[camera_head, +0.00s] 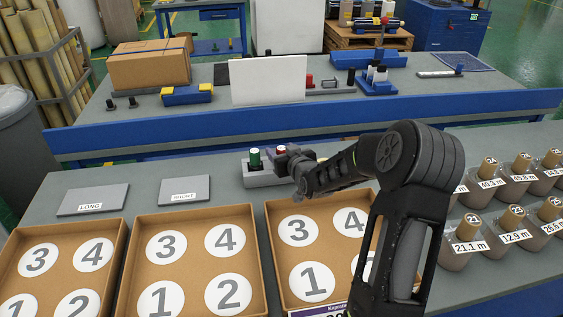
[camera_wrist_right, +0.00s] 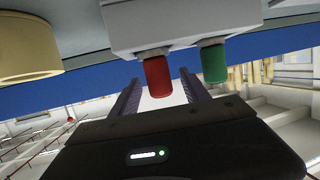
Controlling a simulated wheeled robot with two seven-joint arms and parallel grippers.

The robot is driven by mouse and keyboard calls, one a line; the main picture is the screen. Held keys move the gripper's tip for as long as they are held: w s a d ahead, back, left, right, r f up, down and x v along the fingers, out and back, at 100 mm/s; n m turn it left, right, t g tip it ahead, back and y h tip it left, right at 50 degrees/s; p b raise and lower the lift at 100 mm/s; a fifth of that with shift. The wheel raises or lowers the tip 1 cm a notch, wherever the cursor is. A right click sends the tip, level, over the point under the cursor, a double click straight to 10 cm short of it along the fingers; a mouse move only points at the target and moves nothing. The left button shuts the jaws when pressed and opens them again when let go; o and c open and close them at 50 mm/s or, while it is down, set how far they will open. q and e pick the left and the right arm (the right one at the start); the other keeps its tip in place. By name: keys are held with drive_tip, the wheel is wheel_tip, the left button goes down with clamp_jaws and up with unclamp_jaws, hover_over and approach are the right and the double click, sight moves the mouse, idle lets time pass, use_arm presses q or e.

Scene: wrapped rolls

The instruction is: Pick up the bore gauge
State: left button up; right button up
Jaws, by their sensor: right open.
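A grey block with a green knob (camera_head: 255,158) and a red knob (camera_head: 281,149) stands on the near table; it looks like the bore gauge or its holder, but I cannot tell which. In the right wrist view the grey block (camera_wrist_right: 180,22) appears upside down, with the red knob (camera_wrist_right: 158,78) and green knob (camera_wrist_right: 214,63) side by side. My right gripper (camera_head: 287,160) is at the block's right side. Its open fingers (camera_wrist_right: 160,84) lie either side of the red knob in the wrist view; contact is unclear. My left gripper is out of view.
A beige cylinder (camera_wrist_right: 27,46) stands beside the block. Trays with numbered circles (camera_head: 190,210) lie in front, and LONG (camera_head: 93,199) and SHORT (camera_head: 183,189) plates lie left. Several corked jars (camera_head: 465,246) stand right. A blue-edged table (camera_head: 215,75) with a cardboard box (camera_head: 150,66) is behind.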

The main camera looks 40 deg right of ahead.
drive_tip(key=shift+c, duration=0.2)
idle(0.3)
clamp_jaws()
idle(0.3)
